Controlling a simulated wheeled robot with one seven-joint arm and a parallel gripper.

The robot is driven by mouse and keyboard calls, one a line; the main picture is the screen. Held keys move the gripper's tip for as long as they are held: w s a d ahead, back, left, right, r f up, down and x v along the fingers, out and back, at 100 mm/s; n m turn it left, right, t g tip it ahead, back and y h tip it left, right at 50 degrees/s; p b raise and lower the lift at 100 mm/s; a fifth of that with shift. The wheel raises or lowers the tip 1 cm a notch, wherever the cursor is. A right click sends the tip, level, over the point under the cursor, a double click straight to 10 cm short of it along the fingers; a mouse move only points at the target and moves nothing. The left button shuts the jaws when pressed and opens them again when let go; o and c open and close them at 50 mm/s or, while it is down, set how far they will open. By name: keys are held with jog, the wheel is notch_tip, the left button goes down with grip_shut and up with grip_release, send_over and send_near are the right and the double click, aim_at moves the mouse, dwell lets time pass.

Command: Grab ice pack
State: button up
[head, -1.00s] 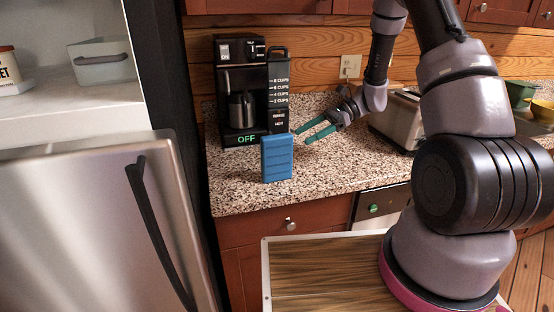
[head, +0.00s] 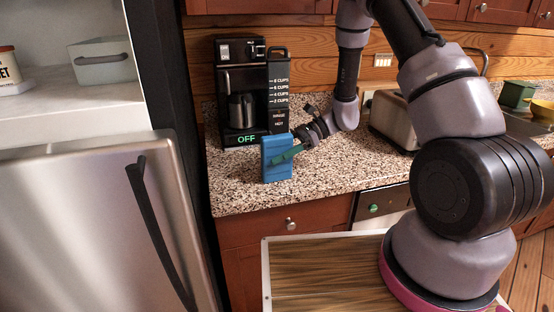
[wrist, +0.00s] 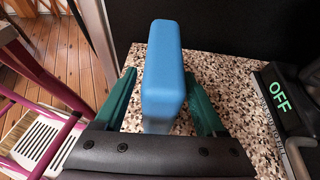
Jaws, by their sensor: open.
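The ice pack (head: 270,171) is a blue, ridged block standing upright near the front edge of the speckled counter. In the wrist view the ice pack (wrist: 163,75) stands between the two green fingers. My gripper (head: 284,156) is open around the ice pack, with one finger across its front face in the head view. In the wrist view my gripper (wrist: 162,98) shows a finger on each side, with a small gap at the left and the right finger close to the pack. The far finger is hidden behind the pack in the head view.
A black coffee maker (head: 240,85) reading OFF stands just behind the pack. A toaster (head: 394,115) is to the right on the counter (head: 235,190). The open fridge (head: 85,220) is at the left. The counter right of the pack has free room.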

grip_shut()
